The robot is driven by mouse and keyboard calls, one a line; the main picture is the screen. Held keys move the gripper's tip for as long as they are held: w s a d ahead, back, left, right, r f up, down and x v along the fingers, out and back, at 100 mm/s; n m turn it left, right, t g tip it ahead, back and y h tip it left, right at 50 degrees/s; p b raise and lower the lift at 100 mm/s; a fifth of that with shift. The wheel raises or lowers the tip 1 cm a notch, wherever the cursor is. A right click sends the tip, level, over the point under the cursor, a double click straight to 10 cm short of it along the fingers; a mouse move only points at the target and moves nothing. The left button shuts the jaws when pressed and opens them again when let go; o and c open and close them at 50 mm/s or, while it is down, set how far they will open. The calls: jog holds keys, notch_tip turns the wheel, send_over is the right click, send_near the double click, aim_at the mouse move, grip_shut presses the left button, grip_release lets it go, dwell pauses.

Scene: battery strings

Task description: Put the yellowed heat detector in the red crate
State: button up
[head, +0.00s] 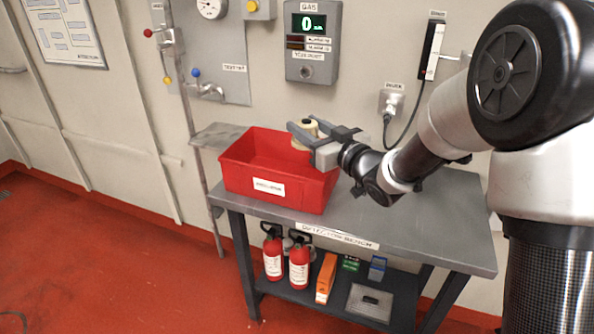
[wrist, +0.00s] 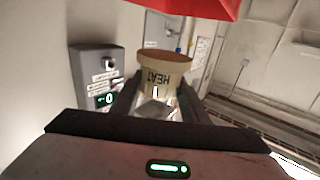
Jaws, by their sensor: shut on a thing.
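The yellowed heat detector (head: 306,130) is a small cream-yellow cylinder held between the fingers of my gripper (head: 313,133). In the wrist view the detector (wrist: 164,75) shows the word HEAT, upside down in the picture, and both fingers of my gripper (wrist: 158,105) close on it. The red crate (head: 250,177) stands on the grey bench with a white label on its front. In the head view the detector is over the crate's right part, at about rim height. Its exact height above the crate floor cannot be told. A red edge of the crate (wrist: 205,8) shows in the wrist view.
The grey bench top (head: 420,218) is clear right of the crate. A lower shelf holds red extinguishers (head: 299,262), an orange box (head: 326,278) and small items. The gas panel (head: 313,45), a socket with a cable (head: 391,101) and pipework are on the wall behind.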

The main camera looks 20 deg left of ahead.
notch_tip(320, 180, down, 7)
jog(key=shift+b, duration=0.35)
jog(key=shift+f+b, duration=0.35)
jog(key=shift+b, duration=0.2)
jog(key=shift+f, duration=0.2)
jog(key=o, duration=1.1)
jog(key=shift+r, duration=0.1)
